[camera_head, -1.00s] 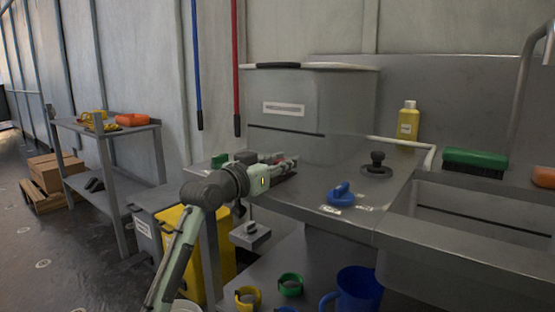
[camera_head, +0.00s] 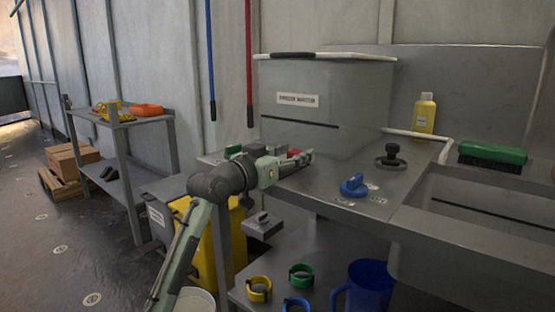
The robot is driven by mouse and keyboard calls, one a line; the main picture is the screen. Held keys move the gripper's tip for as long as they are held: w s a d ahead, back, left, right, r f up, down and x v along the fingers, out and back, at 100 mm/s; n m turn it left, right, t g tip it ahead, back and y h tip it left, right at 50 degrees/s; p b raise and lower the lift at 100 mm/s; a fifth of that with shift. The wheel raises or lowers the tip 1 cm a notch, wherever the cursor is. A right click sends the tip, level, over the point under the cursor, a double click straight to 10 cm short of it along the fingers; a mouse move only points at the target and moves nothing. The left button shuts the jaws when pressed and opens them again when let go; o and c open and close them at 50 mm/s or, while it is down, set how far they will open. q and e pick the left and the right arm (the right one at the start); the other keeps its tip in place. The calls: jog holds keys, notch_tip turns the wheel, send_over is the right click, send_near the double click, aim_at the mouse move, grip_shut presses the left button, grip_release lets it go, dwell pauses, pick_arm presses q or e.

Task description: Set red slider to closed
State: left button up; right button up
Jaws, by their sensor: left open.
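A small red part (camera_head: 294,153), which looks like the red slider, shows on the steel counter (camera_head: 330,185) in front of the grey washer box. My left gripper (camera_head: 306,158) is right in front of it, pointing right, low over the counter, and is open. The gripper partly hides the red part, so I cannot tell its setting or whether the fingers touch it. My right gripper is not in view.
A green part (camera_head: 232,150) shows left of my gripper. A blue knob (camera_head: 354,186) and a black knob (camera_head: 391,156) stand to the right. The grey box (camera_head: 325,110) stands behind. A blue mug (camera_head: 367,288) and coloured rings are on the shelf below.

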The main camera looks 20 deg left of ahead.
pick_arm(q)
jog(key=v, duration=1)
jog(key=shift+s, duration=0.15)
